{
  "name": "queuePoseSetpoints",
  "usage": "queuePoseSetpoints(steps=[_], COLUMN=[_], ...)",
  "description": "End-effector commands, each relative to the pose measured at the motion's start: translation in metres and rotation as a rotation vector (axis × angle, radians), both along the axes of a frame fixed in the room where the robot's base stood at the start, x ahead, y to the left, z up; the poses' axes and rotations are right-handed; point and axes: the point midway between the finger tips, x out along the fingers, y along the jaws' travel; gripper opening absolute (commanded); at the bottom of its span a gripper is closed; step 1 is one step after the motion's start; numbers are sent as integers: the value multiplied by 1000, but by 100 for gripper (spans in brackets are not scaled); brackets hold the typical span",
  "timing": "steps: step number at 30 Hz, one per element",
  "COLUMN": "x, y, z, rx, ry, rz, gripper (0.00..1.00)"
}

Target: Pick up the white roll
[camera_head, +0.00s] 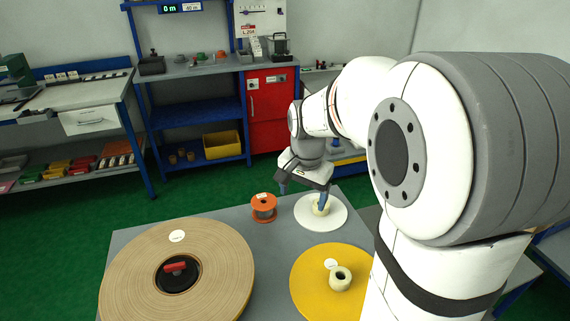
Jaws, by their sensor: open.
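The white roll (336,218) is a flat white disc lying on the grey table, with a cream core (320,208) standing at its middle. My gripper (303,195) is open, with blue fingertips, and hangs over the left and far side of the white roll. The right fingertip overlaps the cream core in this view, and I cannot tell whether it touches it. The other fingertip is left of the disc, above an orange spool (264,207). Nothing shows between the fingers.
A yellow roll (312,283) with a cream core lies in front of the white roll. A large brown roll (125,262) with a dark hub fills the table's left. The grey table (276,240) has bare room between the rolls. Shelves and a red cabinet stand behind.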

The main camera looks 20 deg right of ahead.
Motion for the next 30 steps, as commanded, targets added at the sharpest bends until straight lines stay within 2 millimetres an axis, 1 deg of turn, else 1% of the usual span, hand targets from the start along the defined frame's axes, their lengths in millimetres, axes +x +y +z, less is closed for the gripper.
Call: queuePoseSetpoints(steps=[1,3,5,6,8,9,11,12,15,18,21,24,30], x=[22,49,72,86,106,118,136,146,165,178,186,189,189], y=[-11,-25,-38,-46,-60,-70,-84,-93,-113,-127,-137,-142,-142], z=[-8,-19,-31,-41,-56,-68,-85,-98,-126,-149,-164,-174,-197], rx=[12,28,41,47,58,64,73,77,87,93,96,98,97], ry=[16,28,39,46,58,64,74,80,92,100,104,106,108], rz=[-98,-238,-357,-437,-556,-636,-752,-826,-989,-1111,-1193,-1232,-1243], gripper=[79,79,79,79,79,79,79,79,79,79,79,79,79])
